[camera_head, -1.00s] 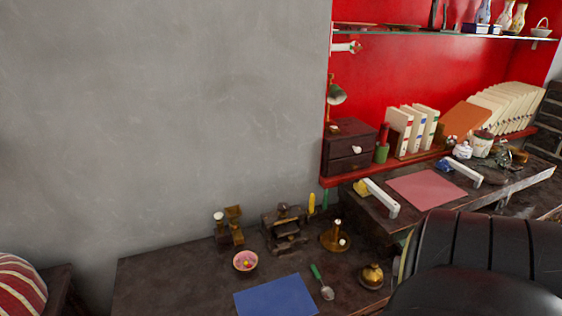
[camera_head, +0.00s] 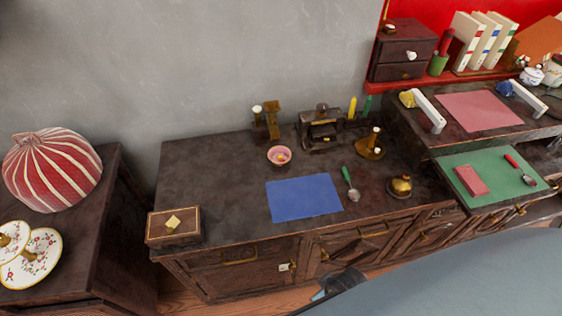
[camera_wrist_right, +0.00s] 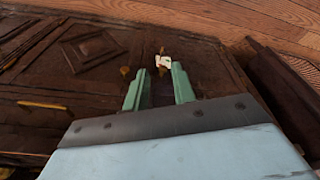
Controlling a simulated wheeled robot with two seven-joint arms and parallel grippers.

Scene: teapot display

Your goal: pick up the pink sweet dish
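The pink sweet dish (camera_head: 279,155) is a small round pink bowl with a little yellow in it. It sits on the dark cabinet top (camera_head: 215,165), behind the blue mat (camera_head: 304,197). My right gripper (camera_wrist_right: 157,72) is open with green fingers apart and nothing held between them. In the right wrist view it faces the cabinet's wooden front, and the dish is not seen there. In the head view part of my right gripper (camera_head: 340,284) shows low, in front of the cabinet and well below the dish. My left gripper is not in view.
A brass-and-wood piece (camera_head: 267,122) stands behind the dish. A wooden box (camera_head: 173,226) is at the front left corner. The top left of the dish is bare.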

